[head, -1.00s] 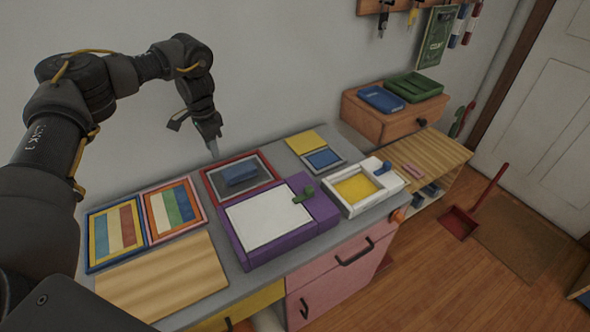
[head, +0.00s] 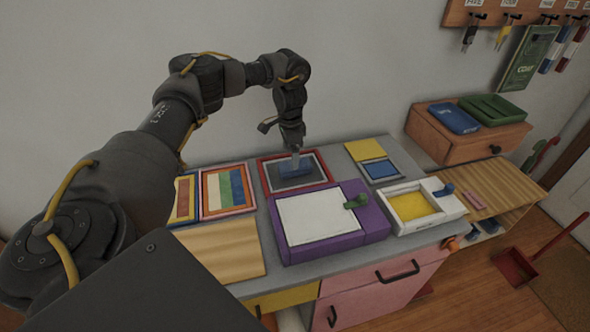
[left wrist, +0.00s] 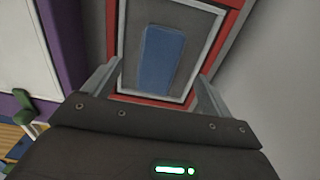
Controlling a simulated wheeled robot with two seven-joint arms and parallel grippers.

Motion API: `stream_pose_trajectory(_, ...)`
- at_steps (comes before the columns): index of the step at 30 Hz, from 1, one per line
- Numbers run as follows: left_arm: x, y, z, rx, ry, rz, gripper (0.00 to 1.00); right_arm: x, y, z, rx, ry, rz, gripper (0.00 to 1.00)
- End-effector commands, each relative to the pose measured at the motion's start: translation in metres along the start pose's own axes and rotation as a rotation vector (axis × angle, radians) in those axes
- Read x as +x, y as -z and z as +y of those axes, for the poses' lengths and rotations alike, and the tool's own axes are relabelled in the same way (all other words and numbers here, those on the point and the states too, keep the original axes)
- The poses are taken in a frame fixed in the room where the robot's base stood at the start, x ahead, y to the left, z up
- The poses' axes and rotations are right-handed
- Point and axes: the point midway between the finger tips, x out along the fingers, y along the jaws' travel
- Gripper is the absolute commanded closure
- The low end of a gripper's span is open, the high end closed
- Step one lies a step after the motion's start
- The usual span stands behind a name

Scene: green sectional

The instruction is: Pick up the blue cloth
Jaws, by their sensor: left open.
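The blue cloth (head: 297,171) looks like a folded, block-shaped bundle. It lies on the grey inside of a red-framed tray (head: 264,178) at the back of the counter. In the left wrist view the cloth (left wrist: 162,58) shows whole, inside the tray's red and grey border. My left gripper (head: 295,155) points down over the cloth and partly covers it in the head view. Its two fingers (left wrist: 160,78) are apart with nothing between them. I cannot tell the exact height between fingertips and cloth. My right gripper is not in view.
A purple box with a white top (head: 318,217) and green knob stands in front of the tray. A white box with a yellow inside (head: 428,224) is to the right. Striped panels (head: 228,209) lie left. The wall (head: 370,60) is close behind.

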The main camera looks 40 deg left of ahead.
Motion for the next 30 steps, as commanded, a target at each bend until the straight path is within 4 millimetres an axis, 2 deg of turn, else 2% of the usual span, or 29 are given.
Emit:
stream_pose_trajectory(10, 0.044, 0.0, 0.0, -0.001, -0.001, -0.003, 0.15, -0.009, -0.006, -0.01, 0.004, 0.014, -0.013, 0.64)
stream_pose_trajectory(13, 0.05, 0.0, 0.0, -0.001, -0.001, -0.001, 0.15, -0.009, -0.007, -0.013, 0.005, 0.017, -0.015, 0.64)
stream_pose_trajectory(20, 0.051, 0.0, 0.0, 0.0, -0.001, 0.0, 0.15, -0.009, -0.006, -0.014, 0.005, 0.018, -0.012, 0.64)
stream_pose_trajectory(30, 0.051, 0.0, 0.0, 0.0, 0.0, -0.001, 0.6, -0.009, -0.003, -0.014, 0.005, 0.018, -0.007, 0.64)
